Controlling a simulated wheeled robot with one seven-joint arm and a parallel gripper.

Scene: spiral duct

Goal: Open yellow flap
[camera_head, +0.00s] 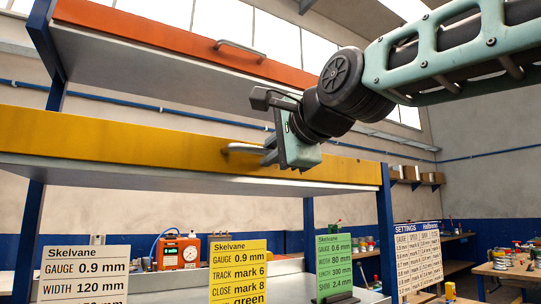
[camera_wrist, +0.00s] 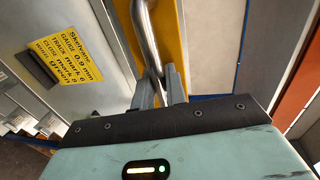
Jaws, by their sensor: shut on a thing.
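The yellow flap (camera_head: 120,135) is a long yellow front strip running across the rack, with a pale underside below it. A metal bar handle (camera_head: 236,148) sticks out from its front. My gripper (camera_head: 269,154) is at the right part of this handle and shut on it. In the wrist view the two grey fingers (camera_wrist: 160,88) close around the handle (camera_wrist: 146,35), with the yellow strip (camera_wrist: 173,35) just behind. The handle's right end is hidden by my gripper.
An orange flap (camera_head: 140,28) with its own handle (camera_head: 240,47) is above. Below stand a white card (camera_head: 85,272), a yellow card (camera_head: 238,272) and a green card (camera_head: 334,262). A blue rack post (camera_head: 386,230) is at the right. An orange gauge device (camera_head: 180,253) sits behind.

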